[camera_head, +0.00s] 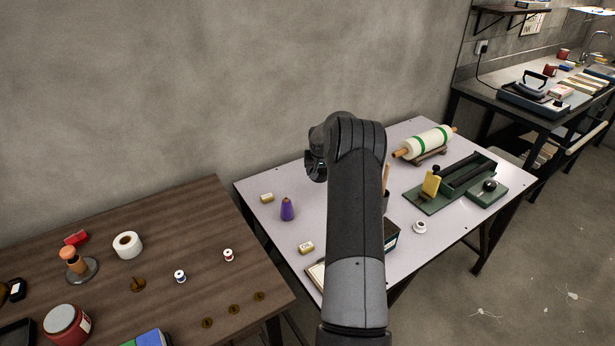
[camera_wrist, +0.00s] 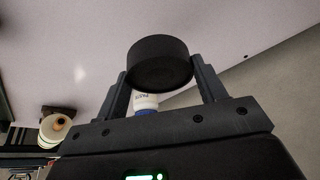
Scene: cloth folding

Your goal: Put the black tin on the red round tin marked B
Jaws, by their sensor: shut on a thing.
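The black tin (camera_wrist: 158,62) is a short dark cylinder between the two fingers of my gripper (camera_wrist: 160,84) in the wrist view. The fingers are shut on its sides and it is clear of the pale table. In the head view my arm hides the tin and most of the gripper. A red round tin with a greyish lid (camera_head: 67,325) stands on the brown wooden table at lower left. A pale label shows on its side, but its letter is too small to read. My gripper is up over the pale table, far to the right of this red tin.
On the brown table (camera_head: 180,255) a white tape roll (camera_head: 127,245), thread spools and a stand with an orange-brown top (camera_head: 75,262) surround the red tin. The pale table (camera_head: 265,225) holds a purple cone (camera_head: 287,209), a rolling pin (camera_head: 428,142) and a green tool (camera_head: 450,185).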

